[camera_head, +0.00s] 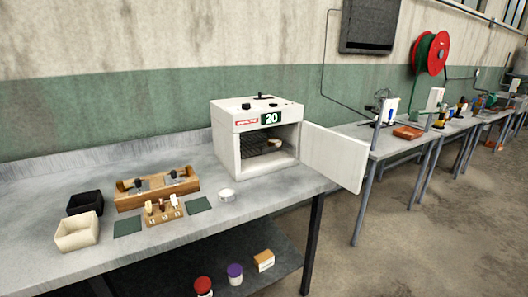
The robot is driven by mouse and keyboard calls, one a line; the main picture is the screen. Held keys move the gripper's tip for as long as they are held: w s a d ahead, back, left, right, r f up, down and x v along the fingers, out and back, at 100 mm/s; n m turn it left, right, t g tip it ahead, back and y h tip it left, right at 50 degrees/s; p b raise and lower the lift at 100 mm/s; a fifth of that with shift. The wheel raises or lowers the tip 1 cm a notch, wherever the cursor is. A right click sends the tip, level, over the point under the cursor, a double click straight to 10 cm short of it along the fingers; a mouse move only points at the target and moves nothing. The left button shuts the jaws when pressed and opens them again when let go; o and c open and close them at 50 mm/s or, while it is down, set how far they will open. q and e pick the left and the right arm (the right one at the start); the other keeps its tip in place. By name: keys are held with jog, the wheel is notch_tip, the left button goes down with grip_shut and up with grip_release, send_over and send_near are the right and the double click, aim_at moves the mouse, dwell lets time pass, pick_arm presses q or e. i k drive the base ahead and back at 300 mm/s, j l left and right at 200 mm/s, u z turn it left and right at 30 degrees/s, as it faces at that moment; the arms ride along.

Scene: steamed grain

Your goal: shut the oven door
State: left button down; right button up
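A white oven (240,145) stands on the grey workbench, with a green "20" display and knobs on its top front. Its white door (334,157) is hinged at the right side of the opening and stands wide open, reaching out past the right end of the bench. Inside, on a dark wire rack (262,146), sits a small round pale item (274,143). Neither of my grippers shows in the head view.
On the bench (240,212) are a small white dish (227,195), a wooden tool holder (157,188), a wooden block with upright pieces (164,213), green mats, a black box (85,203) and a cream box (78,232). Jars stand on the lower shelf. More tables stand at right.

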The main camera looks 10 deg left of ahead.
aim_at(342, 160)
jog(key=i+l+u, duration=0.2)
jog(key=u, duration=0.15)
jog(key=i+l+u, duration=0.2)
jog(key=l+u, duration=0.15)
jog(key=i+l+u, duration=0.1)
jog(key=l+u, duration=0.25)
jog(key=i+l+u, duration=0.1)
jog(key=l+u, duration=0.65)
jog(key=l, duration=0.8)
jog(key=k+l+u, duration=0.1)
jog(key=l, duration=0.65)
jog(key=k+l, duration=0.1)
jog(key=l, duration=0.65)
jog(key=k, duration=0.15)
jog(key=l+u, duration=0.05)
